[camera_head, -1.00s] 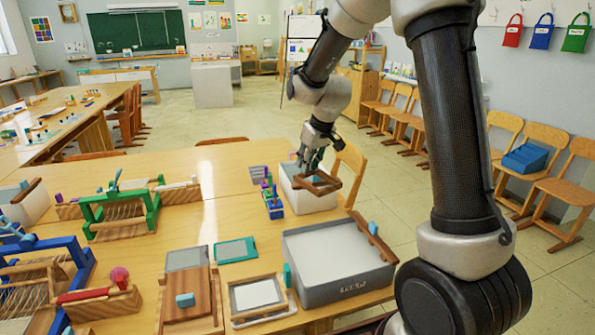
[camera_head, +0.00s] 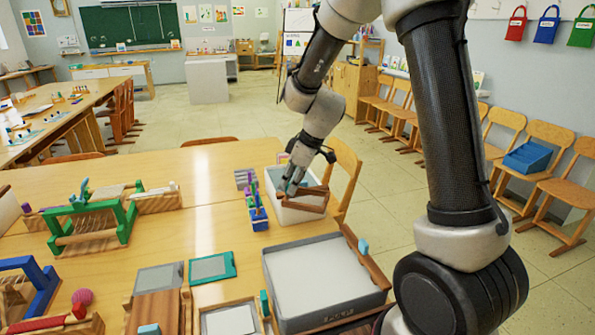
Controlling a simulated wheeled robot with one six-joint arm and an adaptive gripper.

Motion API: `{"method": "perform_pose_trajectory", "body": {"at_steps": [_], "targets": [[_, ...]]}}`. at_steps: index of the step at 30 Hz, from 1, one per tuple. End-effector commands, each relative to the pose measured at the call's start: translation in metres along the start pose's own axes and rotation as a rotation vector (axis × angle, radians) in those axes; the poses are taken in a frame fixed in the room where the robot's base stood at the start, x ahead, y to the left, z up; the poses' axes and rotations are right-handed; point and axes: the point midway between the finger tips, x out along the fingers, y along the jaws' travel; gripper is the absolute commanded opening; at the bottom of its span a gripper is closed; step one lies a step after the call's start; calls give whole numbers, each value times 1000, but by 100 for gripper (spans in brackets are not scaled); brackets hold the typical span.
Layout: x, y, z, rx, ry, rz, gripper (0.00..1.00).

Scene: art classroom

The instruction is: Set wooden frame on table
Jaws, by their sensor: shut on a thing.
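My gripper (camera_head: 290,187) is shut on a brown wooden frame (camera_head: 312,190), seen at the far right part of the near table. The frame is tilted and overlaps the white bin (camera_head: 277,181) in the picture. I cannot tell whether it touches the bin or hangs above it. My fingers hide part of the frame's left side. The wooden table (camera_head: 196,218) spreads out to the left of and in front of the gripper.
A large grey tray (camera_head: 376,292) stands at the front right. A blue and purple peg rack (camera_head: 260,224) sits left of the bin. A green loom (camera_head: 122,237) stands farther left. A chair (camera_head: 345,172) is beside the bin. Bare tabletop lies between loom and rack.

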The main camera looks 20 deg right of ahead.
Motion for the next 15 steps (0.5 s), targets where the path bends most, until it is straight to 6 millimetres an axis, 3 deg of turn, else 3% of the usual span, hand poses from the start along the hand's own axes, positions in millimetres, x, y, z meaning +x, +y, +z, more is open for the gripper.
{"method": "perform_pose_trajectory", "body": {"at_steps": [6, 15], "targets": [[38, -41, 9, -334, -3, -146, 0], [67, -61, 18, -555, -1, -231, 0]]}}
